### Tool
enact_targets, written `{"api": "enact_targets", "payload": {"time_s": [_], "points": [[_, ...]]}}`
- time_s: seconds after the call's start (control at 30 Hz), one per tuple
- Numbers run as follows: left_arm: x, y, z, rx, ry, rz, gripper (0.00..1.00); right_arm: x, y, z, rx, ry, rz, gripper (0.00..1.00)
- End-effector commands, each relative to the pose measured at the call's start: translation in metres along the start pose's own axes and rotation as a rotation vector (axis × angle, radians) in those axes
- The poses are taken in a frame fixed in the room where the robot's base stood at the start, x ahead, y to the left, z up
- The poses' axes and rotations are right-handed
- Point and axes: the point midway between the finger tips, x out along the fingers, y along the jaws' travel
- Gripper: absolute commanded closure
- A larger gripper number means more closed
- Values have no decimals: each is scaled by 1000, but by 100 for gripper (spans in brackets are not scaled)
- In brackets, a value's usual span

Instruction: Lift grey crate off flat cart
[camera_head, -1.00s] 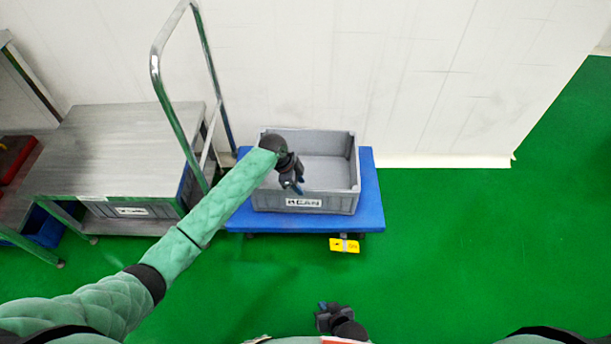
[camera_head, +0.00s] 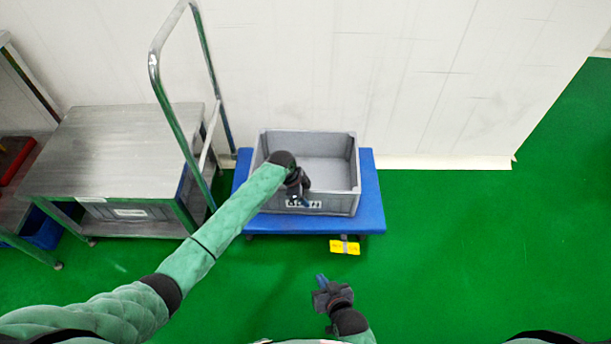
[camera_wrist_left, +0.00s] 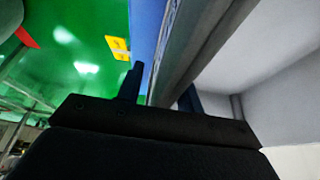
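The grey crate (camera_head: 340,204) sits upright and empty on the flat cart's blue deck (camera_head: 371,195), against the wall side. My left gripper (camera_head: 303,201) is at the crate's front wall and hides part of its label. In the left wrist view the gripper (camera_wrist_left: 162,88) is open, with one finger outside the crate wall (camera_wrist_left: 205,50) and the other on the inner side. A gap shows between the outer finger and the wall. My right gripper (camera_head: 322,288) is in front of the cart, apart from the crate; its finger opening is unclear.
The cart's metal handle (camera_head: 174,112) rises at its left end. A metal table (camera_head: 115,150) stands left of the cart. A yellow tag (camera_head: 345,247) is at the deck's front edge. Green floor to the right is clear.

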Motion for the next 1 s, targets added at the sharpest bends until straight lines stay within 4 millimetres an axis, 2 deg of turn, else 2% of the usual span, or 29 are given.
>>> {"api": "enact_targets", "payload": {"time_s": [0.17,0.37,1.0], "points": [[0,0,0,0,0,0,64,0,0,0,0,0,0,100],[0,0,0,0,0,0,99,0,-1,1,1,-2,0,100],[0,0,0,0,0,1,100,0,0,0,1,-1,0,100]]}}
